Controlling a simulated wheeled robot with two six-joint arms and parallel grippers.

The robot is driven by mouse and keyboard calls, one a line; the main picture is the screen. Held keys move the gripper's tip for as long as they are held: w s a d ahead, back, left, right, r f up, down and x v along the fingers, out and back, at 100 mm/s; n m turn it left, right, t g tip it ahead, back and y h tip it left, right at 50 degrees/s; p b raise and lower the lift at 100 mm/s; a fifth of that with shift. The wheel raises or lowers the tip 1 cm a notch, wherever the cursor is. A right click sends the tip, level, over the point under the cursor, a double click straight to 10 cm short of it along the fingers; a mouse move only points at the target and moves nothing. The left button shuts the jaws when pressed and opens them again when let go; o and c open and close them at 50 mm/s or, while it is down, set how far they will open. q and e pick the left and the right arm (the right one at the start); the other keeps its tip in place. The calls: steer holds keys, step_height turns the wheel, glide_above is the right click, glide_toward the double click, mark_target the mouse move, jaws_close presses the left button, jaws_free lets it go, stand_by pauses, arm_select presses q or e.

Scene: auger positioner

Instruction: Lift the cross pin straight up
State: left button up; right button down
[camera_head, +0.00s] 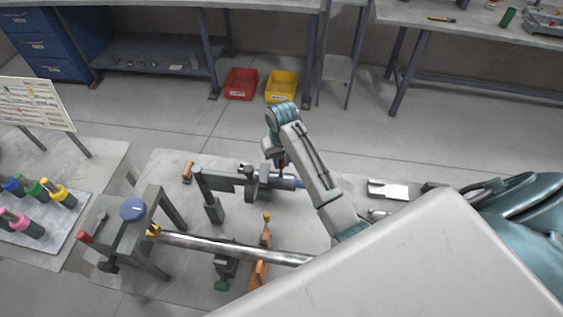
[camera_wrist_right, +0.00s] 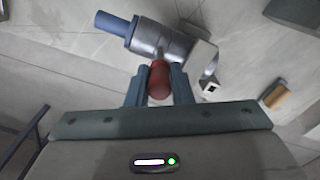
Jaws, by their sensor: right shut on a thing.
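The cross pin shows as a red rounded grip (camera_wrist_right: 160,80) between the fingers of my right gripper in the right wrist view. A small red piece of it (camera_head: 282,160) also shows in the head view. My right gripper (camera_wrist_right: 158,74) is shut on it, one blue-grey finger on each side. In the head view the right gripper (camera_head: 281,156) is above a grey metal cylinder (camera_head: 277,182) with a blue end. The cylinder also shows in the right wrist view (camera_wrist_right: 158,40), just beyond the red grip. The pin's lower part is hidden, so I cannot tell how deep it sits. My left gripper is not in view.
A long steel tube (camera_head: 220,246) lies across the table in front, near orange supports (camera_head: 259,274) and a stand with a blue knob (camera_head: 132,210). A dark upright post (camera_head: 208,190) stands left of the cylinder. Red (camera_head: 241,84) and yellow bins (camera_head: 281,87) are on the floor behind.

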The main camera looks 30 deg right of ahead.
steer(key=shift+r, duration=1.25)
